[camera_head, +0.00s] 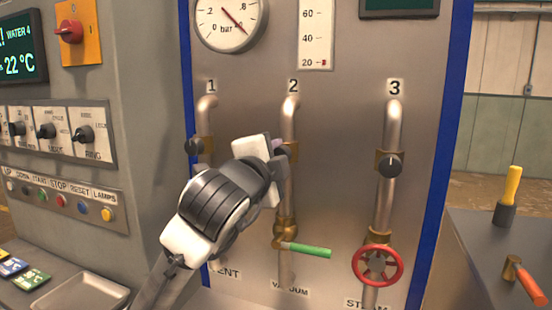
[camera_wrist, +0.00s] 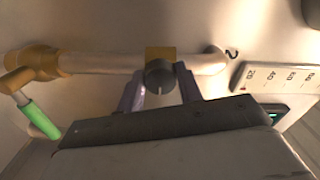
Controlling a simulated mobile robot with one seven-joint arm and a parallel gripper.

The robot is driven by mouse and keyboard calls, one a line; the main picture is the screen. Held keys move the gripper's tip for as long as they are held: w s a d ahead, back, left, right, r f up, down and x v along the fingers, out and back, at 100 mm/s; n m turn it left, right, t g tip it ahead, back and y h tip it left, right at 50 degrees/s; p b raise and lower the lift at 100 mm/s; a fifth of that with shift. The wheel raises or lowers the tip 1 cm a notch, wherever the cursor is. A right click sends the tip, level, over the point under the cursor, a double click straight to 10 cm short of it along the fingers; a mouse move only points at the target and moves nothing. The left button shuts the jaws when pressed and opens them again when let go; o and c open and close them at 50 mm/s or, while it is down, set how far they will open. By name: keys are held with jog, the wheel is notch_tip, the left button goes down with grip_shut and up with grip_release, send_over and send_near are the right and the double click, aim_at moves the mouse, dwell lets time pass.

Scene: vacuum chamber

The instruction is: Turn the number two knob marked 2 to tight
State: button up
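The number two knob (camera_wrist: 159,74) is dark and round with a pale pointer line, on a brass block of the pipe marked 2 (camera_head: 290,120). In the head view my gripper (camera_head: 280,147) reaches it from the left and hides most of it. In the wrist view the two purple-grey fingers of my gripper (camera_wrist: 160,84) stand apart, one on each side of the knob. A narrow gap seems to show beside each finger; firm contact cannot be made out. No "tight" marking is readable.
Knob 1 (camera_head: 194,146) is close left of my wrist; knob 3 (camera_head: 390,166) is to the right. A green lever (camera_head: 305,250) sits below, and a red handwheel (camera_head: 377,265) lower right. A gauge (camera_head: 228,20) is above.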

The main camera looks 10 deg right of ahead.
jog(key=o, duration=0.4)
jog(key=shift+o, duration=0.2)
jog(key=b+v, duration=0.3)
jog(key=v, duration=1.1)
jog(key=shift+b, duration=0.35)
